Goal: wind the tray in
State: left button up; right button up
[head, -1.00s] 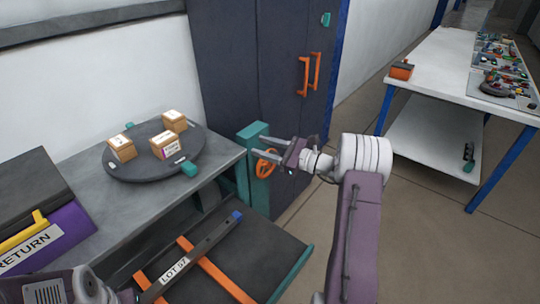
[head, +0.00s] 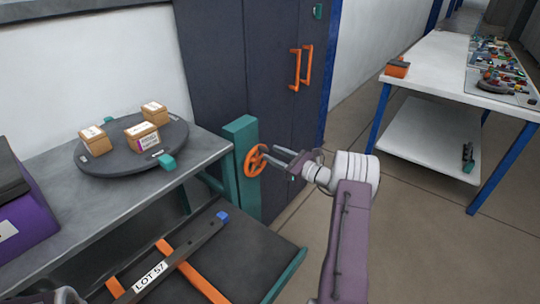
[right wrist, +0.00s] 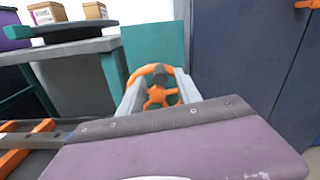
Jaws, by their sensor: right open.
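An orange handwheel (head: 251,167) is mounted on a teal post (head: 240,135) at the end of the grey bench. My right gripper (head: 271,156) is open, with its fingers pointing at the wheel. In the right wrist view the wheel (right wrist: 161,97) shows between the two spread fingers; I cannot tell if they touch it. The dark tray (head: 262,252) with a teal front edge sits out below the bench. Orange strips (head: 203,284) and a dark bar (head: 180,262) labelled LOT 57 lie on it. Only a bit of my left arm shows at the bottom left.
A dark round turntable (head: 110,163) with three small boxes stands on the bench (head: 60,222). A purple box (head: 28,222) is at the left. A dark cabinet (head: 240,60) with orange handles stands behind the post. A white table (head: 430,70) is at the right, with clear floor before it.

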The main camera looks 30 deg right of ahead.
jog(key=shift+x, duration=1.1)
grip_shut()
dwell(0.6)
